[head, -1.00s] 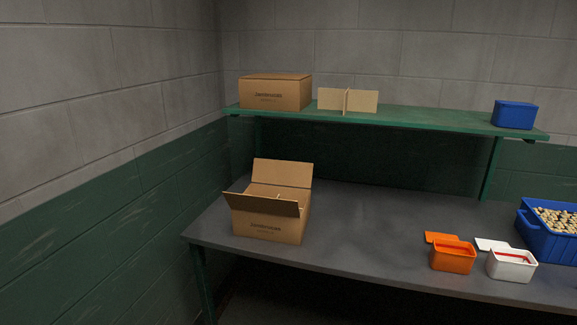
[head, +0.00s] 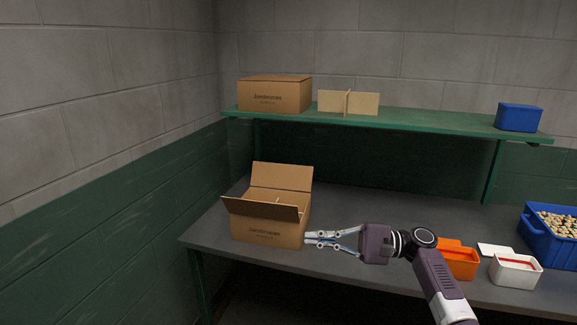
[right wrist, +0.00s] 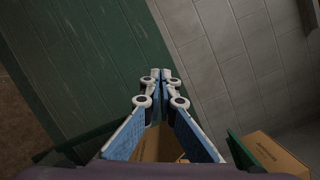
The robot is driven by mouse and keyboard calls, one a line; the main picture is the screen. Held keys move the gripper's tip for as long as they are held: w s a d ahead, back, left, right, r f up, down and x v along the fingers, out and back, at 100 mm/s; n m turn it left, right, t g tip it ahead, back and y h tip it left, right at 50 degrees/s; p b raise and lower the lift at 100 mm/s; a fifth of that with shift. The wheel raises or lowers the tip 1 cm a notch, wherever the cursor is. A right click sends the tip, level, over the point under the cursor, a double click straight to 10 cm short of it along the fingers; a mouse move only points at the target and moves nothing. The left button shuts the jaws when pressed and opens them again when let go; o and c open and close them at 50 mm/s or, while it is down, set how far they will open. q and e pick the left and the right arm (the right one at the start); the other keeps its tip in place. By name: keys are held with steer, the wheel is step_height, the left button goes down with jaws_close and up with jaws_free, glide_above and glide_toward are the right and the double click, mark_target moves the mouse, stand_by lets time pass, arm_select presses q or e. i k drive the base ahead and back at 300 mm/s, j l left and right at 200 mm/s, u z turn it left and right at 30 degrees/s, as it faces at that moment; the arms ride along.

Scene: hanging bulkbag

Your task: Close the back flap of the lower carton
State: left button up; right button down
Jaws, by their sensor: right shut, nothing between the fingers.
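The lower carton (head: 268,231) is a brown box standing on the grey table at the left. Its back flap (head: 283,177) stands up and leans back. Its front flap (head: 262,208) is also raised and tilts toward the front. Divider edges show inside the carton. My right gripper (head: 308,238) is shut and empty, with its fingertips at the carton's front right side; I cannot tell if they touch it. In the right wrist view the fingers (right wrist: 161,76) are together, with a bit of brown cardboard visible below them. My left gripper is not in view.
A closed carton (head: 274,95), a cardboard divider (head: 348,103) and a blue bin (head: 519,117) stand on the green shelf (head: 400,119) above. Orange (head: 463,265), white (head: 515,270) and blue (head: 552,247) containers are on the table's right. The table behind my right gripper is clear.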

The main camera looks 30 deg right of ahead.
mark_target(279, 176)
steer(key=i+l, duration=1.55)
